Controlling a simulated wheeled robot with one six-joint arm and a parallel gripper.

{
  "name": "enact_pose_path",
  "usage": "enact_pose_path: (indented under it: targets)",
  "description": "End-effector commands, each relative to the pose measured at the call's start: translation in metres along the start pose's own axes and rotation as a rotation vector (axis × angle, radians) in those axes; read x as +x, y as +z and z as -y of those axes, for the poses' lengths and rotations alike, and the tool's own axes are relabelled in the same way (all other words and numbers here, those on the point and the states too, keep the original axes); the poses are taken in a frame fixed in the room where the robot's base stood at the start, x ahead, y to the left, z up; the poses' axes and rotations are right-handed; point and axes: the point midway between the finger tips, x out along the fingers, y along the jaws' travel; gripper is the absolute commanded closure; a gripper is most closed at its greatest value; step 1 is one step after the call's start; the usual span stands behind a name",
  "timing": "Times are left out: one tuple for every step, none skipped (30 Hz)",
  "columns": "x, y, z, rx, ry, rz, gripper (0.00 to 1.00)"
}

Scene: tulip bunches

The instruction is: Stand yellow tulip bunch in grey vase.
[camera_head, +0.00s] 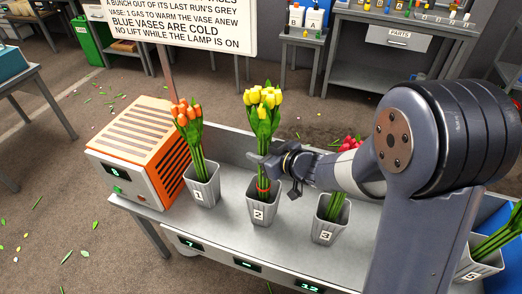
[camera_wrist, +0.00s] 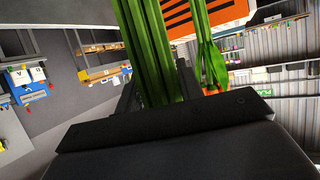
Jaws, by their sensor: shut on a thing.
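The yellow tulip bunch (camera_head: 262,112) stands upright at grey vase 2 (camera_head: 264,210), with a red band low on its stems. Its lower stems reach down into the vase mouth; their ends are hidden. My gripper (camera_head: 270,165) comes from the right and is shut on the stems, above the vase rim. In the wrist view, green stems (camera_wrist: 150,50) rise between the jaws.
Grey vase 1 (camera_head: 202,188) holds orange tulips (camera_head: 187,115); grey vase 3 (camera_head: 326,229) holds red ones. Vase 5 (camera_head: 478,268) is at right. An orange-and-white machine (camera_head: 147,150) stands left. A sign (camera_head: 180,22) mentions blue vases and a lamp.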

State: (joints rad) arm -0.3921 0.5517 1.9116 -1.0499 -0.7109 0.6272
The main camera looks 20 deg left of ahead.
Motion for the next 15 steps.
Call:
enact_pose_path:
  targets:
    - [0.004,0.009,0.000,0.000,0.000,-0.001,0.96]
    - [0.005,0.011,0.000,0.000,-0.001,-0.001,0.96]
    - [0.006,0.015,0.000,-0.001,-0.001,-0.001,0.96]
    - [0.008,0.018,0.000,-0.001,-0.001,0.000,0.96]
    - [0.009,0.021,0.000,0.000,-0.001,-0.001,0.96]
    - [0.010,0.025,0.000,0.000,-0.001,-0.001,0.96]
    - [0.012,0.027,0.000,0.000,-0.001,-0.001,0.96]
    - [0.013,0.030,0.000,0.000,-0.001,-0.001,0.96]
    - [0.014,0.034,0.000,0.000,-0.001,-0.001,0.96]
    - [0.015,0.036,0.000,0.000,-0.001,-0.001,0.96]
    - [0.017,0.039,0.000,0.000,-0.001,-0.001,0.96]
    - [0.018,0.043,0.000,0.000,-0.001,-0.002,0.96]
    - [0.019,0.045,0.000,0.000,-0.001,-0.002,0.96]
    - [0.020,0.048,0.000,0.000,-0.001,-0.002,0.96]
    - [0.022,0.052,0.000,0.000,-0.001,-0.002,0.96]
